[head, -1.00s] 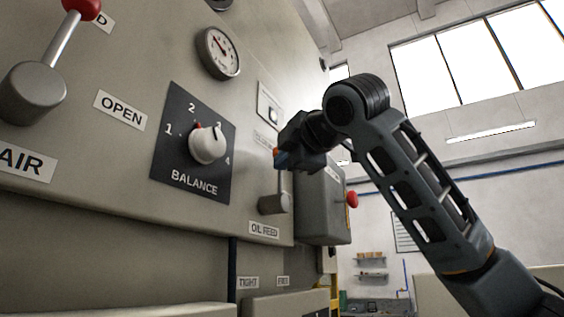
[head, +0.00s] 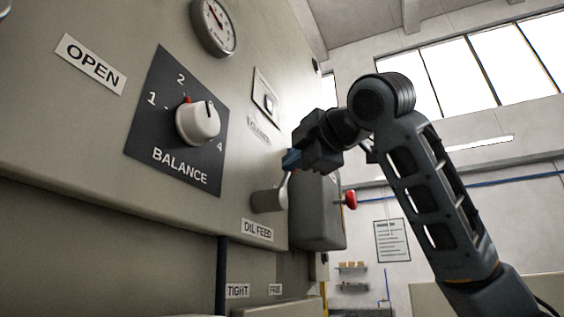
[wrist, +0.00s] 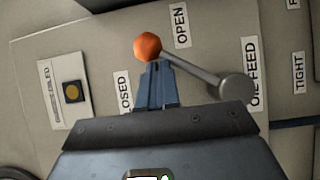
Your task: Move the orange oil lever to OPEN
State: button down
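The oil lever has an orange knob (wrist: 147,47), a thin metal rod (wrist: 190,73) and a grey round hub (wrist: 232,88). In the wrist view it points between the CLOSED label (wrist: 125,93) and the OPEN label (wrist: 180,25). In the head view the rod (head: 284,187) rises from the hub (head: 268,201), leaning right; the knob is hidden by my gripper (head: 290,160). In the wrist view my gripper's blue fingers (wrist: 157,70) are together, their tips against the lever just beside the knob, on the CLOSED side. The knob does not appear enclosed.
The BALANCE dial (head: 198,122) and a gauge (head: 214,25) are on the panel to the left. A grey box (head: 318,212) with a red knob (head: 350,199) stands close behind the lever. Open room lies to the right.

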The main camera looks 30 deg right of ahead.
jog(key=shift+w+d+f+m+g+p, duration=0.3)
jog(key=shift+w+d+f+m+g, duration=0.2)
jog(key=shift+d+f, duration=0.35)
jog(key=shift+w+d+f+m+g+p, duration=0.35)
jog(key=shift+w+d+f+m, duration=0.35)
jog(key=shift+f, duration=0.2)
jog(key=shift+w+d+f+m+g+p, duration=0.3)
jog(key=shift+w+d+f+m+g, duration=0.2)
jog(key=shift+d+f, duration=0.35)
jog(key=s+d+r, duration=0.5)
jog(key=s+r, duration=0.2)
jog(key=r, duration=0.2)
jog(key=shift+s+r+p, duration=0.25)
jog(key=shift+s+p, duration=0.05)
jog(key=shift+p, duration=0.1)
